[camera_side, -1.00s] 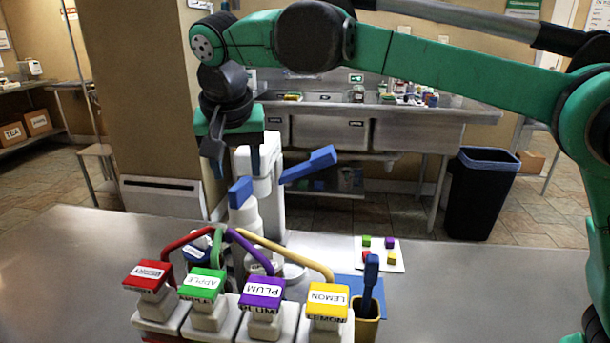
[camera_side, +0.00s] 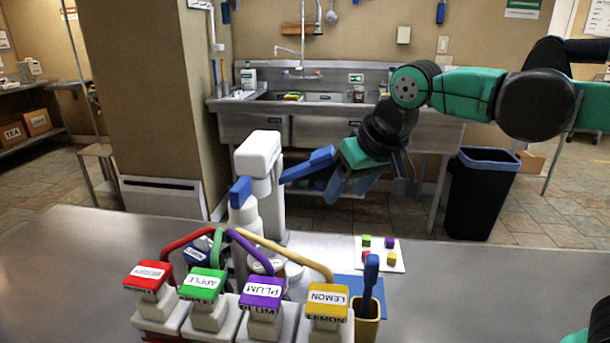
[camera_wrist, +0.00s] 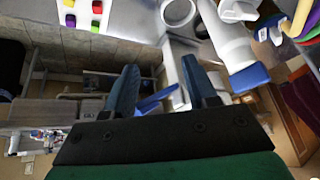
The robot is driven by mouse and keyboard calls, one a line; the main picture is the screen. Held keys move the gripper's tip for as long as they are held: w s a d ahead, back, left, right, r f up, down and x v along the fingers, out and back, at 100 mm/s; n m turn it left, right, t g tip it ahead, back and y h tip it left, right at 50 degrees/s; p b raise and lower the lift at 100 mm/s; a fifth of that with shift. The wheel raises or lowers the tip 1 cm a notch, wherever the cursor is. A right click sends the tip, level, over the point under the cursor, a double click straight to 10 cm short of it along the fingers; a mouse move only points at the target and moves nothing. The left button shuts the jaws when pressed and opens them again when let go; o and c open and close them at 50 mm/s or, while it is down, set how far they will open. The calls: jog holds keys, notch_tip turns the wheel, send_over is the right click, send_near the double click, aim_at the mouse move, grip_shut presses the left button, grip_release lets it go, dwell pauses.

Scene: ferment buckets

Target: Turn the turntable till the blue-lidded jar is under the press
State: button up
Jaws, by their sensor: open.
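The white press (camera_side: 258,155) stands behind the row of pumps, with a blue lever (camera_side: 308,165) pointing right and a blue part (camera_side: 240,191) on its left. My gripper (camera_side: 351,188) is open and empty, right of the lever's end and pointing down. In the wrist view the lever (camera_wrist: 158,98) shows between the open fingers (camera_wrist: 158,68), apparently beyond them. A blue-topped thing with a white label (camera_side: 198,253) stands left of the press, mostly hidden; I cannot tell if it is the jar's lid. The turntable and the jars under the press are largely hidden by pumps and spouts.
Red (camera_side: 148,275), green (camera_side: 203,284), purple (camera_side: 262,292) and yellow (camera_side: 328,300) pumps with curved spouts block the front. A yellow cup (camera_side: 367,325) holds a blue-handled tool. A white card (camera_side: 380,254) carries colored cubes.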

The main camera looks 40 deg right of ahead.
jog(key=s+d+f+n+t, duration=0.1)
jog(key=s+d+f, duration=0.2)
jog(key=s+f, duration=0.1)
jog(key=shift+s+f, duration=0.4)
jog(key=shift+f, duration=0.25)
jog(key=shift+w+n, duration=0.1)
jog(key=shift+n, duration=0.2)
jog(key=c, duration=0.6)
jog(key=shift+w+a+y, duration=0.1)
jog(key=shift+w+y, duration=0.2)
grip_shut()
jog(key=n+g+y, duration=0.4)
jog(key=n+y, duration=0.1)
jog(key=y, duration=0.1)
send_near(297, 291)
notch_tip(297, 291, up, 4)
jog(key=shift+y, duration=0.4)
jog(key=x, duration=0.7)
jog(key=d+x, duration=0.1)
jog(key=x, duration=0.2)
jog(key=shift+a+f, duration=0.2)
jog(key=shift+f, duration=0.4)
